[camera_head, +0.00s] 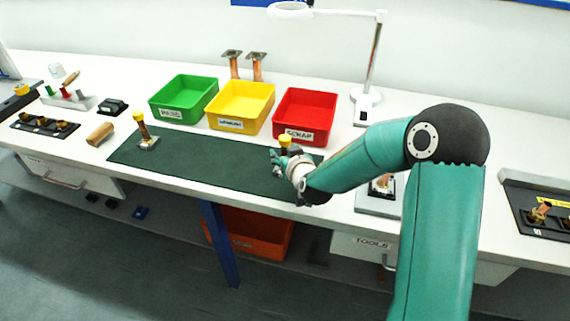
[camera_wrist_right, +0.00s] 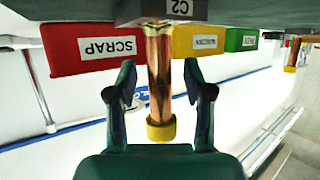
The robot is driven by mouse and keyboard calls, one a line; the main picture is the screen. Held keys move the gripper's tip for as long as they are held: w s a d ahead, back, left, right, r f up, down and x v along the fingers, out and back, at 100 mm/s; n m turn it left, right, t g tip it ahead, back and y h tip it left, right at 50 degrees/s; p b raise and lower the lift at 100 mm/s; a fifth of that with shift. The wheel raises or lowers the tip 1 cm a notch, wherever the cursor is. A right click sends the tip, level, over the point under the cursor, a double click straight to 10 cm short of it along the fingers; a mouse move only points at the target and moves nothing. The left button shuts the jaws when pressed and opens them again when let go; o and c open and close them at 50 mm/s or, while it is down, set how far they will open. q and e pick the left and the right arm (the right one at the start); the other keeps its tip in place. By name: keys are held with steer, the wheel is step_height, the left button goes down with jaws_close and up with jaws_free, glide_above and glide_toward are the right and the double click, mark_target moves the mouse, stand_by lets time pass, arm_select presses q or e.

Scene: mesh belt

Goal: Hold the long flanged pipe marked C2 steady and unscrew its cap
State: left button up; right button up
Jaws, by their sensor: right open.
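The long flanged pipe marked C2 (camera_wrist_right: 159,70) is copper, with its labelled dark flange (camera_wrist_right: 176,8) at the top of the right wrist view and its yellow cap (camera_wrist_right: 161,130) toward the bottom. That view appears upside down. In the head view the yellow cap (camera_head: 285,141) shows above my right gripper (camera_head: 281,161), which hides most of the pipe. My right gripper (camera_wrist_right: 158,95) is open, with one finger on each side of the pipe and visible gaps between. My left gripper is in neither view.
Another yellow-capped pipe (camera_head: 142,131) stands at the left of the green mat (camera_head: 205,160). Green (camera_head: 184,98), yellow (camera_head: 240,105) and red SCRAP (camera_head: 304,115) bins line the mat's back. A lamp (camera_head: 372,75) stands behind. The mat's middle is clear.

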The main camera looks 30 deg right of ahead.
mark_target(285, 137)
jaws_close()
steer(key=shift+r, duration=0.15)
steer(key=shift+r, duration=0.45)
step_height(285, 137, up, 8)
steer(key=shift+r+p, duration=0.1)
steer(key=shift+p, duration=0.3)
step_height(285, 137, up, 11)
steer(key=p, duration=0.4)
steer(key=shift+p, duration=0.35)
